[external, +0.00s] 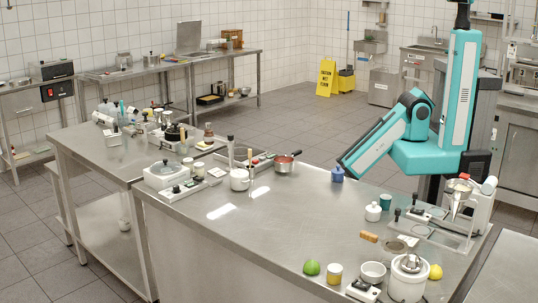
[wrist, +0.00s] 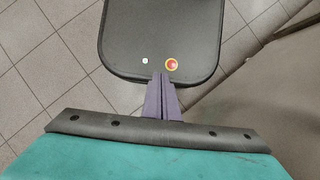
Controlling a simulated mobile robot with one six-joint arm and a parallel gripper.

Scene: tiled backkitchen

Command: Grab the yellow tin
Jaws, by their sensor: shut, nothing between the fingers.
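A small yellow, pale-topped tin (external: 335,274) stands upright near the front edge of the steel counter in the external view, between a green lime and a white bowl. It does not show in the wrist view. My gripper (wrist: 162,78) shows in the wrist view as two purple fingers closed together, with nothing between them. They hang over the dark top of my own base, away from the tin.
The lime (external: 312,267) is left of the tin; the white bowl (external: 373,273) and a white pot (external: 408,281) are to its right. The counter's middle (external: 290,215) is clear.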

